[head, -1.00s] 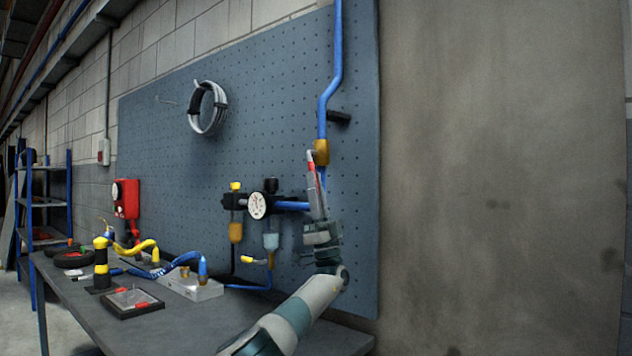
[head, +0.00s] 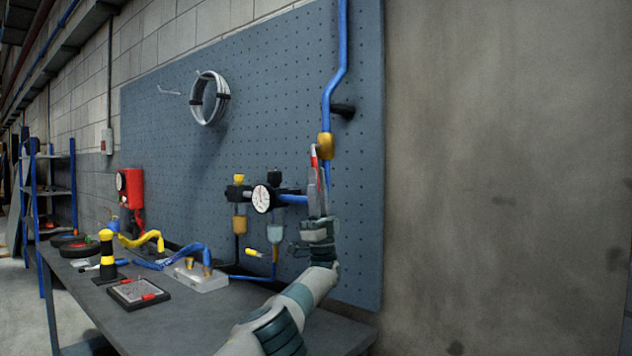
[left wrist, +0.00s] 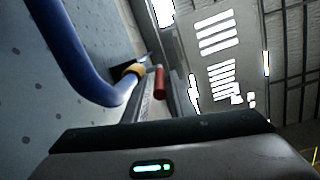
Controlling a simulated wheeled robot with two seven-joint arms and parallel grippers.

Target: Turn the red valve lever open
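The red valve lever (head: 314,156) points down beside the brass valve body (head: 325,145) on the blue vertical pipe (head: 331,92). My left gripper (head: 317,178) reaches up from below to the lever. In the left wrist view, the lever's red end (left wrist: 160,84) lies between my two fingers (left wrist: 160,97), which are close on either side of it. The brass valve (left wrist: 133,70) shows just left of the fingertips. The fingers hide part of the lever. My right gripper is out of view.
A gauge assembly (head: 262,198) with filter bowls stands left of my gripper on the pegboard (head: 270,110). The bench (head: 165,320) below holds a metal block (head: 202,279), hoses and a small tray (head: 138,292). Bare wall (head: 500,180) fills the right.

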